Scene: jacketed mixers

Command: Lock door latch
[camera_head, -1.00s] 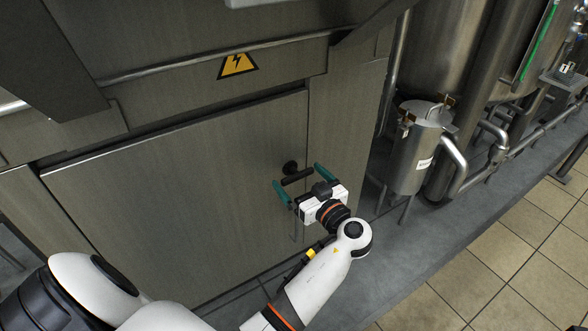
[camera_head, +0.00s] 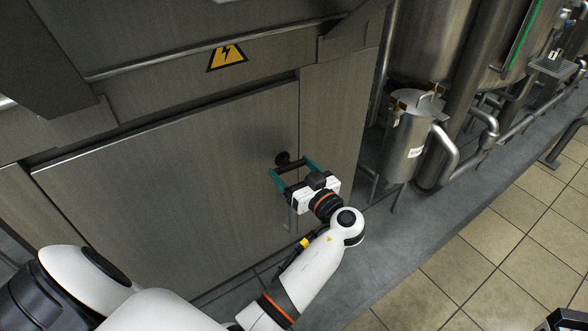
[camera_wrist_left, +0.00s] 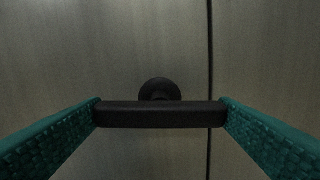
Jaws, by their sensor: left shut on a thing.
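The door latch (camera_head: 283,159) is a dark round knob with a black bar handle, near the right edge of a grey metal door (camera_head: 190,170). In the left wrist view the bar (camera_wrist_left: 160,115) lies level across the picture, with the round base behind its middle. My left gripper (camera_head: 290,167) has teal fingers pressed against both ends of the bar, so it is shut on the latch handle. The door seam runs upright just right of the base in the wrist view. The door looks flush with its frame. My right gripper is not in view.
A yellow warning sign (camera_head: 227,57) is on the panel above the door. A small steel vessel (camera_head: 408,142) on legs stands right of the cabinet, with pipes and larger tanks behind.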

